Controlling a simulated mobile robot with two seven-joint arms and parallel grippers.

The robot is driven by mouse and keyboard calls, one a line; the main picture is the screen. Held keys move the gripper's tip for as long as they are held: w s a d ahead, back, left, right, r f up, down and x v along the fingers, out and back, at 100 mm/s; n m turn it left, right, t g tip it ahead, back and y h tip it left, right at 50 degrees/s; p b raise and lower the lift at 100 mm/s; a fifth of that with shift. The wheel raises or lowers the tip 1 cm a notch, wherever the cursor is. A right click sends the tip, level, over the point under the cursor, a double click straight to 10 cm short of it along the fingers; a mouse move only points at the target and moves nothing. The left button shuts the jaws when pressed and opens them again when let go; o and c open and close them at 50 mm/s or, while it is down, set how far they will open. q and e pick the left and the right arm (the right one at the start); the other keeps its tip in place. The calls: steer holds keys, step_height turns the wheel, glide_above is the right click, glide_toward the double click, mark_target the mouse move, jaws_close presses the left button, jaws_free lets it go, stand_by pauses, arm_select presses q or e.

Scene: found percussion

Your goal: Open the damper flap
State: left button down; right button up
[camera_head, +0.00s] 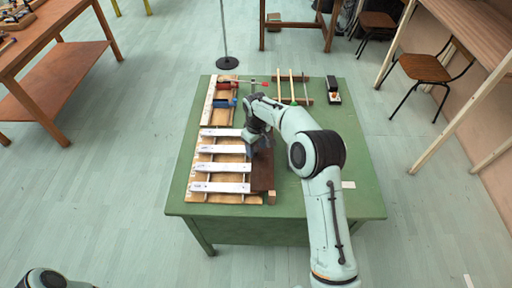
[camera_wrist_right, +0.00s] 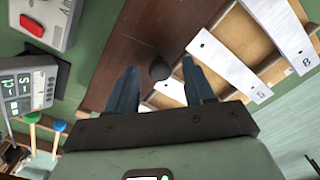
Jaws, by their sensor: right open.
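The damper flap appears to be the dark brown board (camera_head: 263,172) along the right side of the row of metal bars on the green table. In the right wrist view the brown board (camera_wrist_right: 130,50) carries a round black knob (camera_wrist_right: 159,70). My right gripper (camera_head: 258,146) is over the far part of the board. In the wrist view its fingers (camera_wrist_right: 160,66) are apart, with the knob between or just beyond their tips; contact cannot be told. The head view hides the knob behind my gripper. My left gripper is out of view.
Pale metal bars (camera_head: 221,168) lie on a wooden frame left of the board. A red clamp (camera_head: 227,84) and a blue clamp (camera_head: 222,103) are at its far end. Mallets (camera_head: 293,86) and a small black device (camera_head: 333,90) lie at the far right. The table's front right (camera_head: 345,205) is mostly clear.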

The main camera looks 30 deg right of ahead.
steer(key=shift+f, duration=0.1)
jaws_close()
steer(key=shift+d, duration=0.1)
